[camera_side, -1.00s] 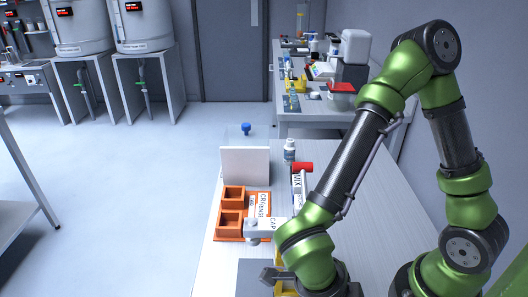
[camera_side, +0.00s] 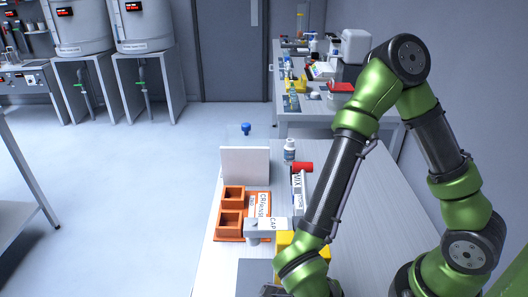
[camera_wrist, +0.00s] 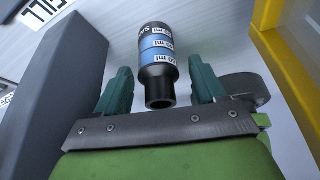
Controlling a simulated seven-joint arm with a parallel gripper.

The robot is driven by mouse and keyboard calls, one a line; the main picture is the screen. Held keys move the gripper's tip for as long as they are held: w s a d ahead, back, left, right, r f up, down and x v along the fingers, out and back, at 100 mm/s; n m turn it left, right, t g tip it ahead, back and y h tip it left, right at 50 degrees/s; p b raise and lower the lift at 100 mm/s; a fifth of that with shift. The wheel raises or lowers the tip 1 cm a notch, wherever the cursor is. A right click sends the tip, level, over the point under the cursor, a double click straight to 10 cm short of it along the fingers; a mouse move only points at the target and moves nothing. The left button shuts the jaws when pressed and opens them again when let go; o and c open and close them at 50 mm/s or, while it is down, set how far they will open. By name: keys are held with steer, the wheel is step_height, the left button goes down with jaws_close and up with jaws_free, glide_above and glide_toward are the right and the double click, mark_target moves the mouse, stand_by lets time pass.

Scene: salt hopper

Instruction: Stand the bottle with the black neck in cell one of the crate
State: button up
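The bottle with the black neck (camera_wrist: 158,62) shows in the wrist view with blue and white label bands, its neck pointing towards my gripper. My gripper (camera_wrist: 160,84) has its two teal fingers apart, one on each side of the bottle, with visible gaps. In the side view my arm hides this bottle, and my gripper is mostly cut off at the bottom edge. The orange crate (camera_side: 229,239) stands on the bench in the side view, with two open square cells showing. Cell numbers are not readable, and I see no bottle in these cells.
A white panel (camera_side: 245,167) stands behind the crate. A small white bottle (camera_side: 289,151) and a red-ended item (camera_side: 302,168) are to its right. A yellow frame (camera_wrist: 285,50) and a dark block (camera_wrist: 65,75) flank my gripper.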

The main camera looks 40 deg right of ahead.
steer(key=shift+o, duration=0.2)
steer(key=v, duration=1.2)
steer(key=shift+s+r, duration=0.1)
steer(key=s+d+r+t+y, duration=0.2)
steer(key=s+r+t, duration=0.2)
steer(key=r, duration=0.2)
steer(key=shift+w+d+f, duration=0.1)
steer(key=shift+f, duration=4.1)
steer(key=shift+w+f, duration=0.1)
steer(key=shift+f, duration=4.1)
steer(key=shift+c, duration=0.4)
steer(key=c, duration=1.2)
